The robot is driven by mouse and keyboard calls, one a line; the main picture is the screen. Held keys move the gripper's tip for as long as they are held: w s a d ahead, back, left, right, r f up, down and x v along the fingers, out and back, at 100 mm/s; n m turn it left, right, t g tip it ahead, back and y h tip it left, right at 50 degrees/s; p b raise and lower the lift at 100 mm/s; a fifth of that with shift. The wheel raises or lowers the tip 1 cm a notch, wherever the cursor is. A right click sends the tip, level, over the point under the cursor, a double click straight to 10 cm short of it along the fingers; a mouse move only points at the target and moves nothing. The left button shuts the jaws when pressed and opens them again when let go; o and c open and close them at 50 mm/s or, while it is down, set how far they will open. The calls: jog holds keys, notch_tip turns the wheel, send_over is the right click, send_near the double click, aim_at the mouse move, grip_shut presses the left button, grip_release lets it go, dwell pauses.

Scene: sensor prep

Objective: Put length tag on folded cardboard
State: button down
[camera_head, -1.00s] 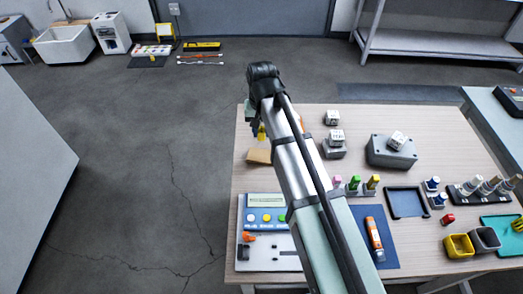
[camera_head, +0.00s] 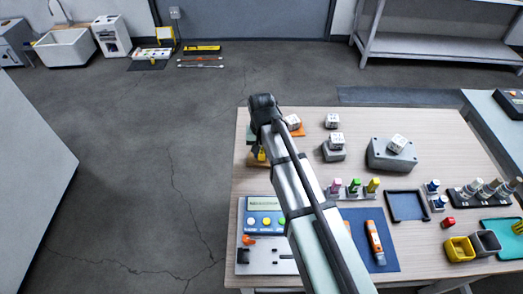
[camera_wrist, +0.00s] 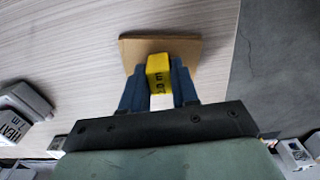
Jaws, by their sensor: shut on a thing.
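My gripper (camera_wrist: 159,84) is shut on the length tag (camera_wrist: 159,72), a small yellow block with dark marks too small to read. The folded cardboard (camera_wrist: 190,46) is a flat brown piece on the table. In the wrist view the tag overlaps its near edge, and I cannot tell whether they touch.
The wooden table (camera_head: 300,165) has its left edge close to the cardboard. White lettered cubes stand to the right, one on a grey box (camera_head: 392,155). A panel with coloured buttons (camera_head: 265,220) lies nearer. A blue mat (camera_head: 385,255) carries an orange tool (camera_head: 375,240).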

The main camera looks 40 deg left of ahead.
aim_at(262, 151)
jog(key=shift+f, duration=0.1)
jog(key=c, duration=0.8)
grip_release()
jog(key=shift+c, duration=0.2)
notch_tip(262, 151, up, 12)
dwell(0.4)
